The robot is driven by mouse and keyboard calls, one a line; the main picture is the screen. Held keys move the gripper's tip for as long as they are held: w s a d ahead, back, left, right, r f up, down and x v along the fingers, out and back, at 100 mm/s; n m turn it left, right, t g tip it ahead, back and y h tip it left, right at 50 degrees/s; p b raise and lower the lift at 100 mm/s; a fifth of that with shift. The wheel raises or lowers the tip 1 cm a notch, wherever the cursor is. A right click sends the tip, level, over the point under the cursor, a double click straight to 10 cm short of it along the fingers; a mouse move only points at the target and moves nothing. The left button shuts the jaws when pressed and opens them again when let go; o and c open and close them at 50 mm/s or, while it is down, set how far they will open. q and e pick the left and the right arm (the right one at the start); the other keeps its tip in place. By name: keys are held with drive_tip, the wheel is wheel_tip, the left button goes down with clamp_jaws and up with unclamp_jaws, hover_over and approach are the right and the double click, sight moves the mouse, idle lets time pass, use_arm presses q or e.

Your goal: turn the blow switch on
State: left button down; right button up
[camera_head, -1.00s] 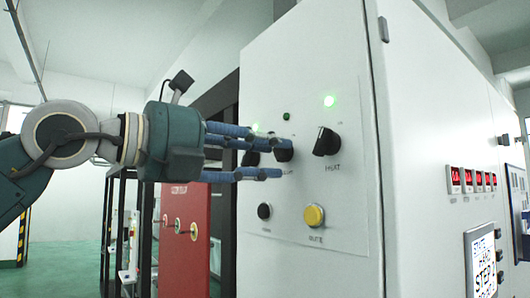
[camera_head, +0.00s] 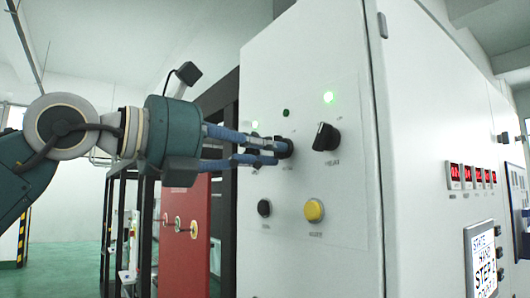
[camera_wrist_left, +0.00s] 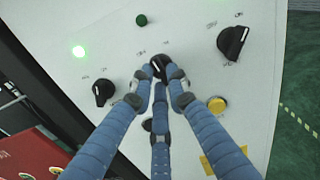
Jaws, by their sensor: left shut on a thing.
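The middle black rotary switch (camera_head: 285,146) is on the white cabinet panel and is the one my gripper is at; its label is too small to read. The lamp (camera_head: 286,113) above it is dark green and unlit. My left gripper (camera_head: 276,152) is shut on this switch, with blue fingers around it. In the left wrist view the switch (camera_wrist_left: 158,64) sits between the fingertips (camera_wrist_left: 161,76), partly hidden, so its exact angle is hard to tell. My right gripper is not in view.
Another black rotary switch (camera_head: 326,137) sits right of the gripper under a lit green lamp (camera_head: 328,97). A third switch (camera_wrist_left: 103,92) is on the left, near a lit lamp (camera_wrist_left: 78,51). A yellow button (camera_head: 314,211) and a black button (camera_head: 264,208) are below.

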use_arm(q)
drive_tip(key=shift+w+r+m+p, duration=0.1)
drive_tip(key=shift+m+p, duration=0.1)
drive_tip(key=shift+m, duration=1.7)
drive_tip(key=shift+r+m+p, duration=0.1)
drive_tip(key=shift+m+p, duration=0.05)
drive_tip(key=shift+m, duration=1.75)
drive_tip(key=c, duration=1.7)
unclamp_jaws()
drive_tip(key=shift+a, duration=0.1)
drive_tip(key=v, duration=1.2)
